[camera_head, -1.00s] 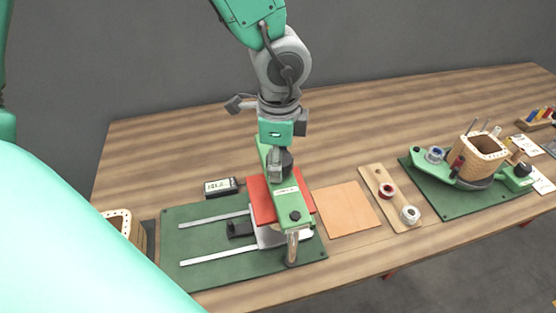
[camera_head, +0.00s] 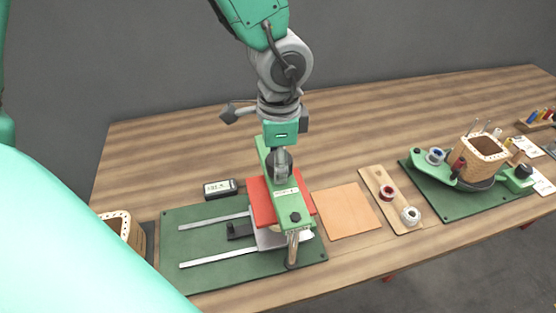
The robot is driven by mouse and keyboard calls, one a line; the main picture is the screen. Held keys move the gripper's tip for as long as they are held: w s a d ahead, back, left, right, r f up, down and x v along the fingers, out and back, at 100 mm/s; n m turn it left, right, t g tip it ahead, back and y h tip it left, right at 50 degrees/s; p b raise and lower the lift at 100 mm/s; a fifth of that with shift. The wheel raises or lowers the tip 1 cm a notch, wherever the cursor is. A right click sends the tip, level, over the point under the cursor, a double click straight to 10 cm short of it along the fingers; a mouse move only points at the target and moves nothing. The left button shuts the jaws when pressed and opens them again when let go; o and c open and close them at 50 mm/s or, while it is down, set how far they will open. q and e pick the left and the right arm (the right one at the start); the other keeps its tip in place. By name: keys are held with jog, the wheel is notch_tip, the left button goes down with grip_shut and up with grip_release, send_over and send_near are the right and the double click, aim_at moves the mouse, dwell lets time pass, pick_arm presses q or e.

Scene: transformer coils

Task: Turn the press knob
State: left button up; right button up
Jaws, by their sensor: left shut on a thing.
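The press has a green top beam (camera_head: 286,199) over a red plate (camera_head: 261,203) and stands on a green base mat (camera_head: 205,238). My left gripper (camera_head: 280,163) points down at the far end of the beam. It is shut on the press knob there, which its fingers mostly hide. A small black knob (camera_head: 295,216) shows at the near end of the beam, with a metal handle (camera_head: 292,252) hanging below it. My right gripper is not in view.
A small meter (camera_head: 220,189) lies left of the press. An orange sheet (camera_head: 346,210) and a wooden board with spools (camera_head: 390,198) lie to the right. Farther right, a winding fixture (camera_head: 460,175) holds a wooden coil form. The back of the table is clear.

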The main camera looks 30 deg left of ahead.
pick_arm(q)
jog(key=o, duration=1.2)
jog(key=shift+w+d, duration=0.1)
jog(key=shift+w, duration=0.15)
jog(key=shift+c, duration=0.2)
notch_tip(320, 180, up, 12)
